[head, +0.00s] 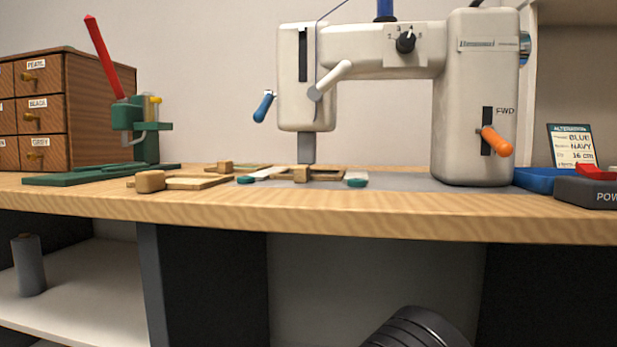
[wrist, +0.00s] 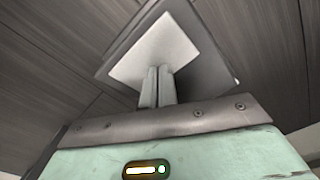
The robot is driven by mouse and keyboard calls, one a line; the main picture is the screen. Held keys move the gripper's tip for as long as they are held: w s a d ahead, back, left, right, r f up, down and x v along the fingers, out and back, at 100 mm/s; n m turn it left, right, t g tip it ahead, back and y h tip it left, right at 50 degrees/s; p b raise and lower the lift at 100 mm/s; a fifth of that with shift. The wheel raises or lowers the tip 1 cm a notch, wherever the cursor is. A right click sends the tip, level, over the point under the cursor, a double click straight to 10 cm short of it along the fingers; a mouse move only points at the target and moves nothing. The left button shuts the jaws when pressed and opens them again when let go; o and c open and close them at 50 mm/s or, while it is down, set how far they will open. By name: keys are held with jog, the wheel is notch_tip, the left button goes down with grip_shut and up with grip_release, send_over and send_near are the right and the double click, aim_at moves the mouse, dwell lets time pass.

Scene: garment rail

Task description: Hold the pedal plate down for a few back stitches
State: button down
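The pedal plate (wrist: 152,50) is a pale square on a wider dark grey base (wrist: 206,60) on the floor in the wrist view. My gripper (wrist: 157,70) has its two fingers side by side, with nothing seen between them. Its fingertips overlap the near edge of the plate; I cannot tell whether they press on it. The head view does not show the pedal or my fingers. There, the cream sewing machine (head: 462,90) stands on the table, and its orange lever (head: 496,141) sits low in a slot beside the letters FWD.
The wooden table (head: 330,215) spans the head view, with dark panels below. A green press (head: 130,120) and a drawer cabinet (head: 70,110) stand left. Wooden pieces lie near the needle. A dark power box (head: 590,192) with a red switch is at right. Grey floorboards (wrist: 50,70) surround the pedal.

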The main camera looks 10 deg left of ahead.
jog(key=shift+f, duration=0.3)
jog(key=shift+f+b, duration=0.55)
jog(key=shift+f, duration=0.2)
jog(key=shift+r, duration=0.1)
dwell(1.4)
notch_tip(320, 180, up, 10)
jog(key=p, duration=0.9)
